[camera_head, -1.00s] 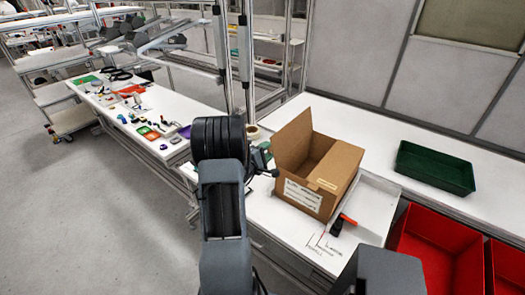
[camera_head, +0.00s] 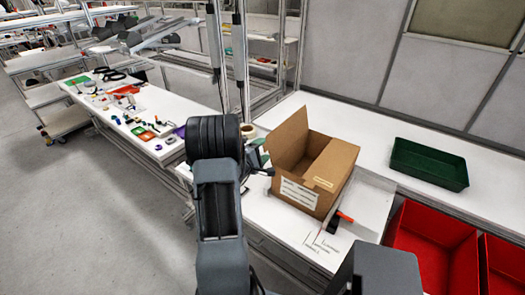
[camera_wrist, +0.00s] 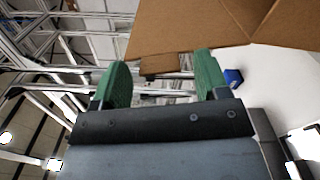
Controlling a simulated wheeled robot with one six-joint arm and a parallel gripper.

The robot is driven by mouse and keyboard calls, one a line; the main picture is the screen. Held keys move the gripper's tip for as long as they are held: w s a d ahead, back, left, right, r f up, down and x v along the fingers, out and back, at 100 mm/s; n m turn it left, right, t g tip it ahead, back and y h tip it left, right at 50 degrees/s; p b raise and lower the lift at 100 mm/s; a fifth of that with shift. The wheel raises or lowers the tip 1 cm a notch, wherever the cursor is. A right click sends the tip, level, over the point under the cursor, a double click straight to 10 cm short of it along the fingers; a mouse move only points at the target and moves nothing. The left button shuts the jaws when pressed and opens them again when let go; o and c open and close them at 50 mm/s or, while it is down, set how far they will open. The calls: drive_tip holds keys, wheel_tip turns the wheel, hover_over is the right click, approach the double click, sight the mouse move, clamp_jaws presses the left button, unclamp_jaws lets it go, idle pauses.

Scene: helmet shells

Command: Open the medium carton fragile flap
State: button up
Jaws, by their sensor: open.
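A brown cardboard carton (camera_head: 298,194) stands on the white bench in the head view. Its left flap (camera_head: 287,139) stands raised, and its right flap (camera_head: 333,165) lies across the right part of the top with a small label. A larger white label is on the front wall. My gripper's green fingers (camera_wrist: 162,80) are apart with nothing between them in the wrist view. Brown cardboard (camera_wrist: 205,28) fills the top of that view, just beyond the fingertips; I cannot tell whether they touch. In the head view my arm mostly hides the gripper, left of the carton.
A dark green tray (camera_head: 430,166) sits on the bench to the right. Red bins (camera_head: 432,245) stand in front of it. A red-and-black tool (camera_head: 340,220) lies beside the carton. A table with small items (camera_head: 125,115) is at the left.

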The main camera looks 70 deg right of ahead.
drive_tip(key=b+v, duration=0.2)
drive_tip(key=v, duration=1.1)
drive_tip(key=shift+a+b, duration=0.25)
drive_tip(key=shift+b, duration=0.15)
drive_tip(key=shift+w, duration=0.1)
